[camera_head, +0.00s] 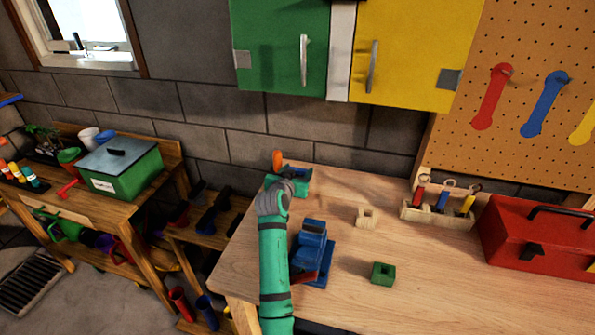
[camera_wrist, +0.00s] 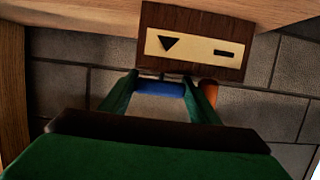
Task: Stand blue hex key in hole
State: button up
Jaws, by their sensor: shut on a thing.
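My gripper (camera_head: 296,180) is at the back left of the workbench, and its fingertips are hard to make out in the head view. In the wrist view my gripper (camera_wrist: 163,82) has its two green fingers on either side of a small blue piece (camera_wrist: 158,89). The gripper is shut on it; it appears to be the blue hex key, mostly hidden. Just beyond the fingers is a dark wooden block (camera_wrist: 232,30) with a cream face, marked by a dark triangle and a slot. I cannot tell whether the key touches it. No hole for the key is clearly visible.
An orange piece (camera_head: 277,158) stands close by my gripper. A blue vise (camera_head: 312,250) sits right of my arm. A pale block (camera_head: 367,217), a green block (camera_head: 382,273), a tool rack (camera_head: 437,215) and a red toolbox (camera_head: 537,240) are farther right, with bare bench between.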

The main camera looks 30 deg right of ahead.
jog(key=o, duration=1.1)
jog(key=shift+a, duration=0.1)
jog(key=v, duration=1)
jog(key=shift+s+a+r, duration=0.15)
jog(key=shift+s+a, duration=0.05)
jog(key=shift+s, duration=0.1)
